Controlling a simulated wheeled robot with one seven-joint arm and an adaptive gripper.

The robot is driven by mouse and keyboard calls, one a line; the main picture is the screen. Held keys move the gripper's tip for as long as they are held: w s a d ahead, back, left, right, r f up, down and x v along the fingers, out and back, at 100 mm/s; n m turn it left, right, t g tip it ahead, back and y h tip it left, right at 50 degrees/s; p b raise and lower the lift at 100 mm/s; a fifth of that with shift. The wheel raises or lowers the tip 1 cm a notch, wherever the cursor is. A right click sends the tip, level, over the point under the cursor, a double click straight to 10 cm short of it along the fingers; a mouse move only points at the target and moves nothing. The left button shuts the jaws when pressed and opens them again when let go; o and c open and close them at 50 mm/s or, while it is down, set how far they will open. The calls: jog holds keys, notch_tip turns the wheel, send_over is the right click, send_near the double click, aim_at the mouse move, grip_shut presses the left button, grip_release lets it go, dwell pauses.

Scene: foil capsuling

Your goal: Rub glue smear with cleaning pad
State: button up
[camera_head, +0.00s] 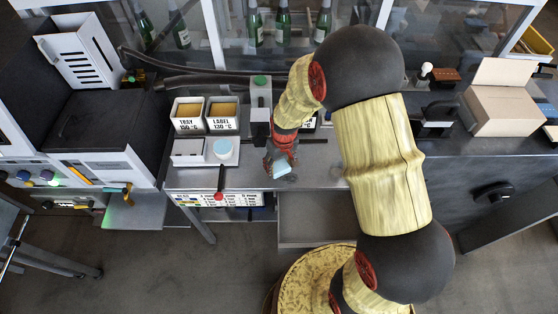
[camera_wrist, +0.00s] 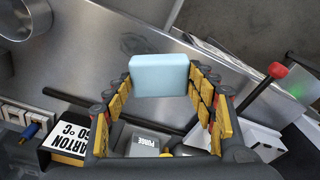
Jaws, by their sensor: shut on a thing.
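The cleaning pad (camera_wrist: 159,75) is a light blue block, held across the fingertips of my gripper (camera_wrist: 160,88) in the wrist view. In the head view the pad (camera_head: 281,168) shows as a small pale blue patch at the end of my gripper (camera_head: 280,158), over the front part of the steel worktop (camera_head: 320,177). I cannot tell whether the pad touches the worktop. I cannot make out the glue smear for certain in either view; the pad and gripper hide part of the surface.
Tanks labelled TRAY (camera_head: 187,124) and LABEL (camera_head: 222,124) stand left of my gripper. A red-knobbed lever (camera_head: 219,195) stands at the front edge. A dark rod (camera_wrist: 70,98) lies on the worktop, near a CARTON label (camera_wrist: 70,140). An open cardboard box (camera_head: 503,108) is at right.

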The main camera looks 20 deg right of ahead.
jog(key=shift+w+d+f, duration=0.1)
jog(key=shift+w+f, duration=0.05)
jog(key=shift+w, duration=0.3)
jog(key=shift+s+f+n, duration=0.1)
jog(key=shift+s+n, duration=0.05)
jog(key=shift+n, duration=0.15)
jog(key=shift+f+b, duration=0.55)
jog(key=shift+f, duration=0.15)
jog(key=shift+f+b, duration=1.35)
jog(key=shift+f, duration=0.75)
jog(key=shift+f+b, duration=0.7)
jog(key=shift+f, duration=0.3)
jog(key=shift+d, duration=0.1)
